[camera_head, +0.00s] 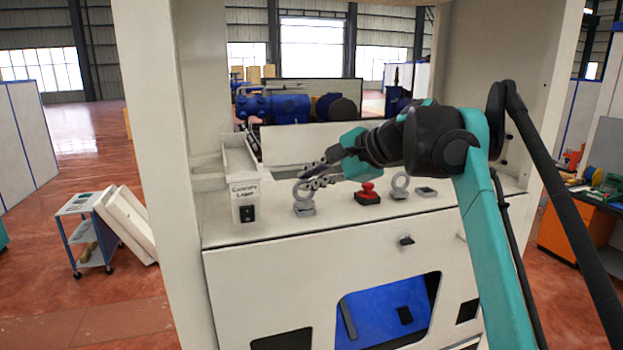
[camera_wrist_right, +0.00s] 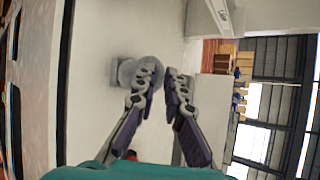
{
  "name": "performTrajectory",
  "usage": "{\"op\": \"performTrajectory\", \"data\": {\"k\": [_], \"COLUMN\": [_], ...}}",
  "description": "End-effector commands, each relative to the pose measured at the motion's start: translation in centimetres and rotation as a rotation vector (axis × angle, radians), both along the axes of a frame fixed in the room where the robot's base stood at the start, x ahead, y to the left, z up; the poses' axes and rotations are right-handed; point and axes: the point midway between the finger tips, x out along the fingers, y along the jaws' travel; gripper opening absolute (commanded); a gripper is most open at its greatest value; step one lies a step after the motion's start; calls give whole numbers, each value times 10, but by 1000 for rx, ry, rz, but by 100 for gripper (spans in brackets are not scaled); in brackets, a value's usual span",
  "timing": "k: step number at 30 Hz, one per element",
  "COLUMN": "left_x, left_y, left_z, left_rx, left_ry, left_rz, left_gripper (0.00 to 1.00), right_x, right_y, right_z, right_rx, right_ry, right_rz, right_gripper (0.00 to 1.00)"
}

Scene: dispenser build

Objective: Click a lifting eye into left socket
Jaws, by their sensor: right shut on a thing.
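A grey lifting eye (camera_head: 304,207) stands upright on a square base at the left of the panel ledge. Its ring is partly covered by my fingers, and I cannot tell how deep it sits in a socket below. My right gripper (camera_head: 309,178) is at the ring and shut on it. In the right wrist view my fingertips (camera_wrist_right: 163,74) lie close together, with the lifting eye (camera_wrist_right: 127,72) behind one finger. A second lifting eye (camera_head: 399,186) stands further right on the ledge. My left gripper is not in view.
A red knob on a black base (camera_head: 368,194) stands between the two eyes. A flat dark square piece (camera_head: 426,192) lies right of them. A white labelled box (camera_head: 244,196) borders the left. White cabinet posts (camera_head: 155,150) flank the opening.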

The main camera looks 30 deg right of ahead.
Motion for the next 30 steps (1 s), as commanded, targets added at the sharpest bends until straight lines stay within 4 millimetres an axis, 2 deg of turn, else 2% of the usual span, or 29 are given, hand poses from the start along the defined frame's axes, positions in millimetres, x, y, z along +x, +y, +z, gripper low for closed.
{"op": "performTrajectory", "data": {"k": [27, 28, 30], "left_x": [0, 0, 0], "left_y": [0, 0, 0], "left_z": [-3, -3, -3], "left_rx": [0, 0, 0], "left_ry": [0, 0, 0], "left_rz": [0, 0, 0], "left_gripper": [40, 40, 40], "right_x": [0, 0, 0], "right_y": [0, 0, 0], "right_z": [-5, -5, -5], "right_rx": [0, 0, 0], "right_ry": [0, 0, 0], "right_rz": [0, 0, 0], "right_gripper": [0, 18, 34]}}
